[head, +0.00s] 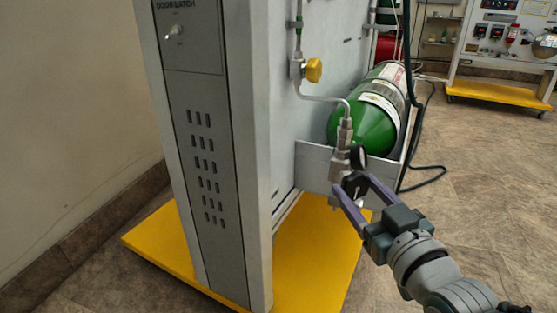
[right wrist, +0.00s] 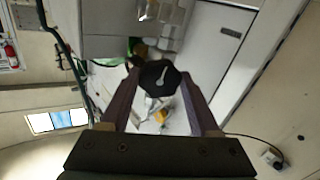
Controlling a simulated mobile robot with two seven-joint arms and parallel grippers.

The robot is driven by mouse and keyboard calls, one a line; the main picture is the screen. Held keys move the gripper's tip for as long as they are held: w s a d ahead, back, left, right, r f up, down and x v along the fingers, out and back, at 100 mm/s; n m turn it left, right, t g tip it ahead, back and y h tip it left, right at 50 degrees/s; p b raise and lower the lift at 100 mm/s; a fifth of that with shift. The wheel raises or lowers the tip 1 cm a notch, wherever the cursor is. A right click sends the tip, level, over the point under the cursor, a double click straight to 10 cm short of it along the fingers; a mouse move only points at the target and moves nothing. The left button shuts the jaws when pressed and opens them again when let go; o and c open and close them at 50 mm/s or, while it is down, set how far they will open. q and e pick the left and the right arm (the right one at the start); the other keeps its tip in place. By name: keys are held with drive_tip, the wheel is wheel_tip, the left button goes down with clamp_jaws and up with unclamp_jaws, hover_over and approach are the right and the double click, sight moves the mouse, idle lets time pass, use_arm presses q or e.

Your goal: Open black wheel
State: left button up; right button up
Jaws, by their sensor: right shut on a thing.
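The black wheel (head: 353,188) sits on the silver valve fitting (head: 340,165) in front of the green gas cylinder (head: 362,128). My right gripper (head: 348,183) reaches in from the lower right in the head view, with one purple finger on each side of the wheel. In the right wrist view, the dark wheel (right wrist: 160,76) shows between the fingertips, and the gripper (right wrist: 159,75) is shut on it. The fingers hide part of the wheel in the head view. A second black round part (head: 359,157) sits just above it. My left gripper is not in view.
A grey cabinet (head: 205,120) stands at the left on a yellow base (head: 310,262). A yellow knob (head: 314,70) sits on the panel above the fitting. A dark hose (head: 425,182) lies on the floor at the right. Another trainer (head: 505,55) stands farther back.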

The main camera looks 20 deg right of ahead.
drive_tip(key=shift+r+n, duration=0.1)
drive_tip(key=shift+n, duration=0.5)
drive_tip(key=o, duration=1.4)
drive_tip(key=shift+c, duration=0.2)
drive_tip(key=s+a+p, duration=0.1)
drive_tip(key=s+p, duration=0.2)
drive_tip(key=s, duration=0.7)
drive_tip(key=shift+a+p, duration=0.15)
drive_tip(key=shift+p, duration=0.25)
drive_tip(key=shift+w, duration=0.1)
